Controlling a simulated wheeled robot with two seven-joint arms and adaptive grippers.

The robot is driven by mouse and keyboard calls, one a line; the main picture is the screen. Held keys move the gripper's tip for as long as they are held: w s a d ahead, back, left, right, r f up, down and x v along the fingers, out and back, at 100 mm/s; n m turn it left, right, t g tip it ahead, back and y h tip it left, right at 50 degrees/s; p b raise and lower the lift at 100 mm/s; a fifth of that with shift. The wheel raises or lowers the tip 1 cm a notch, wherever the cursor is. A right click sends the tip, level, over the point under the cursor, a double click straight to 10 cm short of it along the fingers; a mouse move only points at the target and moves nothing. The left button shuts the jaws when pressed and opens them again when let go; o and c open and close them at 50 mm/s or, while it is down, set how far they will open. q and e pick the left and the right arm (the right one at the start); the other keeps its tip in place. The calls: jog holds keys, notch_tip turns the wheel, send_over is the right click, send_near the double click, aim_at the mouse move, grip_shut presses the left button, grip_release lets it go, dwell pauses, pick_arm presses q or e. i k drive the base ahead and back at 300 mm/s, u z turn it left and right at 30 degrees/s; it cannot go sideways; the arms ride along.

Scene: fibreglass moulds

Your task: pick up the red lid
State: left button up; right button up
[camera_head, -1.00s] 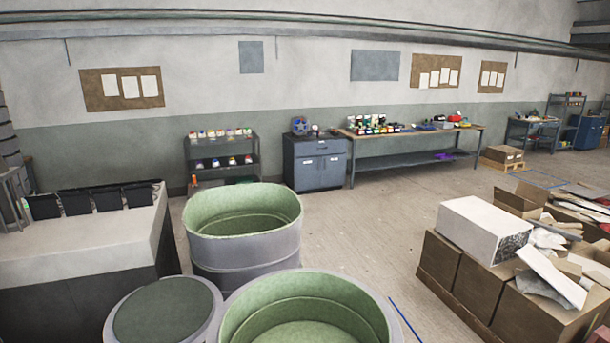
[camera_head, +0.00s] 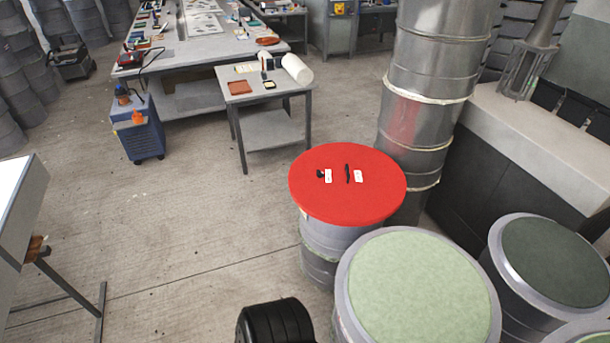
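The red lid (camera_head: 345,202) is a flat round disc lying on top of a grey drum (camera_head: 322,245), right of the middle in the head view. Two small white cards (camera_head: 358,176), a slim black item (camera_head: 347,173) and another small dark item (camera_head: 320,174) lie on the lid. Neither of my grippers can be made out in this view.
A drum with a pale green top (camera_head: 418,290) stands right in front of the lid. A dark-topped drum (camera_head: 555,262) is further right. A tall metal column (camera_head: 428,90) rises behind the lid. A small table (camera_head: 268,95) stands behind left. The floor to the left is mostly open.

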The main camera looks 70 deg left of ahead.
aim_at(361, 186)
jog(key=u, duration=2.55)
jog(key=k, duration=1)
jog(key=u, duration=1)
jog(key=i, duration=4.15)
jog(key=z, duration=1.2)
jog(key=i, duration=1)
jog(key=z, duration=1.7)
jog(key=i, duration=0.7)
jog(key=z, duration=0.4)
